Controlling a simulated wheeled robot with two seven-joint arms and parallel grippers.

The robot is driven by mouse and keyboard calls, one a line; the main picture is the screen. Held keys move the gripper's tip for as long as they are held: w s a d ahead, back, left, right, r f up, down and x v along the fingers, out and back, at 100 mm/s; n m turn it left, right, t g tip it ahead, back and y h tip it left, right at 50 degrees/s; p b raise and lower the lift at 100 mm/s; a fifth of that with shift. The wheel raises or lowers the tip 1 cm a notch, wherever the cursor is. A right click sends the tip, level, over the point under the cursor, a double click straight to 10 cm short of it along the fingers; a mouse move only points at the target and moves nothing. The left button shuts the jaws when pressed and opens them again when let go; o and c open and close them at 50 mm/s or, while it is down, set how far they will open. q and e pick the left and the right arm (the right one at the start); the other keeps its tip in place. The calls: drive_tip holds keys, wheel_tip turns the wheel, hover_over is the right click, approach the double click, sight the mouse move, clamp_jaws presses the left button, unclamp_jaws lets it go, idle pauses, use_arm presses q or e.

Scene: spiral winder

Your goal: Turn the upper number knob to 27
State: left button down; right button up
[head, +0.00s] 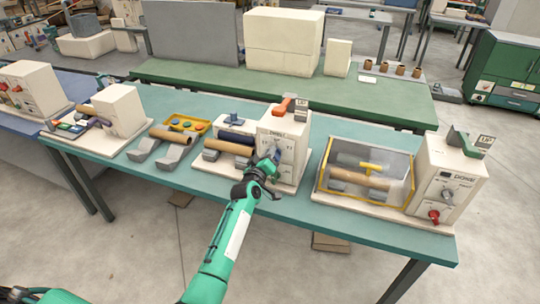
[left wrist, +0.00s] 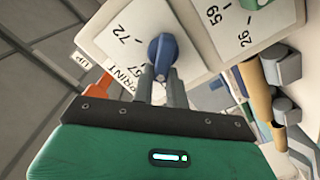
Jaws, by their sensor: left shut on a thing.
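The middle winder's white control box (head: 290,145) stands on the teal table, with a dark label and numbers on its front. My left gripper (head: 263,168) reaches this front and covers part of it. In the left wrist view, my left gripper (left wrist: 163,82) is shut on a blue knob (left wrist: 162,50), its fingers on either side. This knob is the one nearer the PRINT label. The knob's exact setting is unclear. My right gripper is out of view.
A yellow-framed clear cover (head: 322,178) and another control box (head: 449,180) stand to the right.

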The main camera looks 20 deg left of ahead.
use_arm(q)
drive_tip(key=n, duration=0.3)
drive_tip(key=shift+a+f+b, duration=0.2)
drive_tip(key=shift+f+b, duration=0.1)
drive_tip(key=shift+b, duration=0.05)
drive_tip(key=shift+n, duration=0.3)
drive_tip(key=c, duration=1.4)
unclamp_jaws()
